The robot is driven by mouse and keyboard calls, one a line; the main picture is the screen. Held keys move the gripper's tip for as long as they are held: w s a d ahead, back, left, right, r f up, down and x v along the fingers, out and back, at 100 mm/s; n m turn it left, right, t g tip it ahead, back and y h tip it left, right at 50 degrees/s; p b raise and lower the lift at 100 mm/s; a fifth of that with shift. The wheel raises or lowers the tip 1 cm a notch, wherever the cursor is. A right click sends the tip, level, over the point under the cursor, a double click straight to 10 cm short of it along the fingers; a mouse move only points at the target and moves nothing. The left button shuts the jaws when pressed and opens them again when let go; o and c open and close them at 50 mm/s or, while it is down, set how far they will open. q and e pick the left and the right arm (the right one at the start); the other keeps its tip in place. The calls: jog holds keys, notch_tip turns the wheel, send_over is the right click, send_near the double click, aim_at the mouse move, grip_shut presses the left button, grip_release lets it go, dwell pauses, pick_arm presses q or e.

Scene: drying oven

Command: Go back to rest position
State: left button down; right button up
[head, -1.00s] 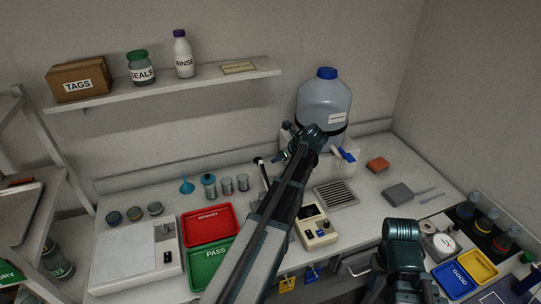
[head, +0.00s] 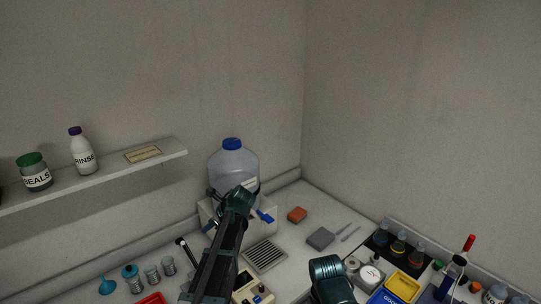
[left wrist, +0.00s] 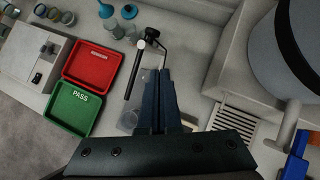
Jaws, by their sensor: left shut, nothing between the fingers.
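My left arm (head: 238,202) reaches up from the bottom of the head view, with its upper end in front of the large clear jug (head: 232,160). Its fingertips are hidden there behind the arm. In the left wrist view my left gripper (left wrist: 158,76) is shut and empty, pointing at the bench beside a thin rod with a black grip (left wrist: 135,70). I cannot tell whether the fingers touch the rod. A joint of my right arm (head: 328,278) shows at the bottom of the head view; my right gripper is out of view.
A red tray (left wrist: 92,66) and a green PASS tray (left wrist: 73,108) lie left of the gripper in the left wrist view. A grille (head: 265,254), an orange block (head: 297,215) and a grey block (head: 320,238) lie on the bench. A shelf (head: 110,172) hangs at left.

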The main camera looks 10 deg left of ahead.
pick_arm(q)
jog(key=s+d+f+n+h+b, duration=0.2)
jog(key=s+d+f+n, duration=0.3)
jog(key=s+d, duration=0.3)
jog(key=s+d+f+n+g+h+b, duration=0.1)
jog(key=s+d+f+n+b, duration=0.3)
jog(key=s+d, duration=0.4)
jog(key=s+d+f+n+h+b, duration=0.3)
jog(key=s+d+f+n, duration=0.3)
jog(key=d, duration=0.7)
jog(key=s+n+b, duration=0.1)
jog(key=s+n, duration=0.1)
jog(key=shift+s+f+g+h, duration=0.2)
jog(key=shift+s+g+h, duration=0.1)
jog(key=shift+s+g, duration=0.1)
